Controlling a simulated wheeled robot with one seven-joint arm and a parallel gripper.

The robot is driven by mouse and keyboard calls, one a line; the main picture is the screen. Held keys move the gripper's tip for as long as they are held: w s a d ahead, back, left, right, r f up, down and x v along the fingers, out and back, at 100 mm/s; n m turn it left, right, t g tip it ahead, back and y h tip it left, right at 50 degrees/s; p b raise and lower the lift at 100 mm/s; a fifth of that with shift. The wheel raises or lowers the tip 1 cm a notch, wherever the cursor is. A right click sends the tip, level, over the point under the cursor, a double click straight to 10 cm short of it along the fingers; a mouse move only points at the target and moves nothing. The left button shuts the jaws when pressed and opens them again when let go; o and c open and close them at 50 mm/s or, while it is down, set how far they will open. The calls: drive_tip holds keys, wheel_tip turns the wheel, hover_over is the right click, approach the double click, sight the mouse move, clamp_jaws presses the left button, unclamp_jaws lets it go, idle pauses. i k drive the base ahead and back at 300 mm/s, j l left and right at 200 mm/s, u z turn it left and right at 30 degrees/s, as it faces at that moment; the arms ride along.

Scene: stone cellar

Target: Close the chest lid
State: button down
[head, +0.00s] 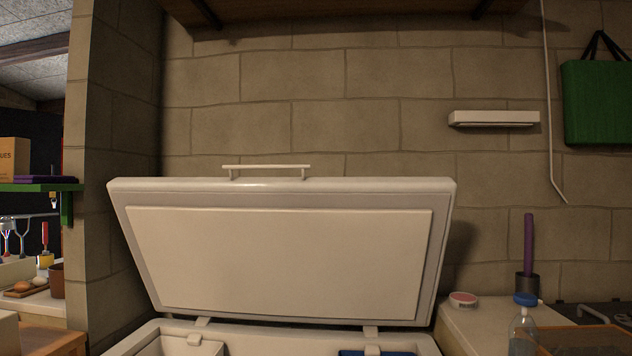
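A white chest lid (285,257) stands raised and open, leaning back toward the stone wall. A white bar handle (266,167) sits on its top edge. The white chest body (265,331) shows only along its back rim at the bottom of the head view, joined to the lid by hinges. Inside it are a white compartment or bin (180,346) on the left and something blue (377,353) on the right; the rest is cut off. My gripper is not in the head view.
Right of the chest, a pale counter (467,318) bears a small round tin (463,299), a clear bottle with a blue cap (523,332) and a dark pot (527,286) with a purple stick. A stone wall corner (112,120) stands at left. A wooden shelf (340,12) hangs above.

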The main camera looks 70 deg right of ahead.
sight(369, 251)
drive_tip(key=z, duration=1.95)
